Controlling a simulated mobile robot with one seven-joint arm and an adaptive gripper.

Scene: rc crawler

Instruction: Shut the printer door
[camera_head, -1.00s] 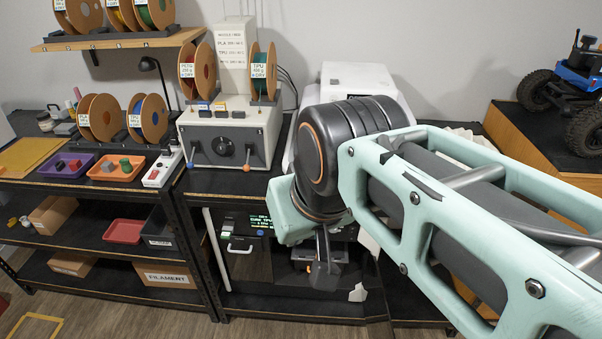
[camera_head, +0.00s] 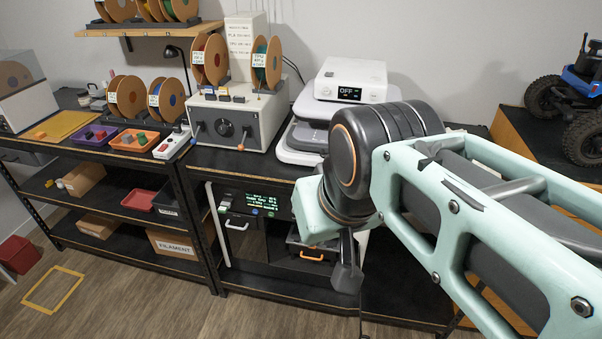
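The printer (camera_head: 262,205) is a dark box with a lit green-text display, on the shelf under the middle bench. A dark front panel with a light bar handle (camera_head: 237,226) shows at its left, beside a pale vertical edge. An orange handle (camera_head: 312,258) shows lower right in the dark opening. I cannot tell the door's exact angle. My gripper (camera_head: 346,278) points down in front of the printer's right side, right of the orange handle. Its dark end shows edge-on, so its opening is unclear. My wrist and arm hide the printer's right part.
A white device (camera_head: 350,80) reading OFF and a grey control box (camera_head: 236,120) stand on the bench above. A shelf unit with trays, including a red tray (camera_head: 126,202), stands left. A blue crawler (camera_head: 578,85) sits on the right bench.

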